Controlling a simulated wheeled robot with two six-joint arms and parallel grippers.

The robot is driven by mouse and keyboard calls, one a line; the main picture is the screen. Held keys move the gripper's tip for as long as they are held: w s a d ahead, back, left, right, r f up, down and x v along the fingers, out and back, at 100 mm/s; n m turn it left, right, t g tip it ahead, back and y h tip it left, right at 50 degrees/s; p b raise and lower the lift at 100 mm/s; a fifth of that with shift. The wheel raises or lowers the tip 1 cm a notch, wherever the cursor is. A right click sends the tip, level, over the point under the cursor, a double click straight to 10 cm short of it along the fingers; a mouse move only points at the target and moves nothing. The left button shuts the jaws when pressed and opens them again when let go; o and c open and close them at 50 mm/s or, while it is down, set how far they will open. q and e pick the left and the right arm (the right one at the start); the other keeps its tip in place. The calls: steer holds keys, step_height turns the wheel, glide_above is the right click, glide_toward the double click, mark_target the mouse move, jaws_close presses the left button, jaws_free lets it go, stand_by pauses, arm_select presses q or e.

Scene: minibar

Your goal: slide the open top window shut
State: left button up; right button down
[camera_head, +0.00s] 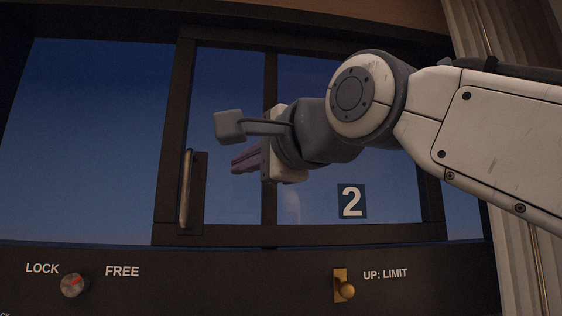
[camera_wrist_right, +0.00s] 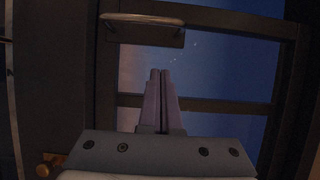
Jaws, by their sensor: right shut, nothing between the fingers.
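The top window's dark-framed sash (camera_head: 345,235) stands on the right of the wide opening. A blue area with no sash over it (camera_head: 85,130) lies to its left. A metal bar handle (camera_head: 186,190) is upright on the sash's left edge. In the right wrist view the handle (camera_wrist_right: 143,20) lies beyond my fingertips. My right gripper (camera_head: 236,162) is in front of the sash pane, right of the handle and apart from it. Its fingers (camera_wrist_right: 160,74) are together and empty. My right forearm hides the sash's upper right part. My left gripper is not in view.
Below the window a dark ledge carries a round knob (camera_head: 72,285) between LOCK and FREE, its red mark towards FREE. A brass latch (camera_head: 344,286) sits beside UP: LIMIT. A "2" label (camera_head: 352,201) is on the pane. A pale curtain (camera_head: 515,130) hangs at right.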

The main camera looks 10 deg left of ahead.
steer(key=w+a+p, duration=0.1)
steer(key=a+p, duration=0.1)
steer(key=a, duration=0.4)
steer(key=shift+p, duration=0.35)
steer(key=shift+a, duration=0.1)
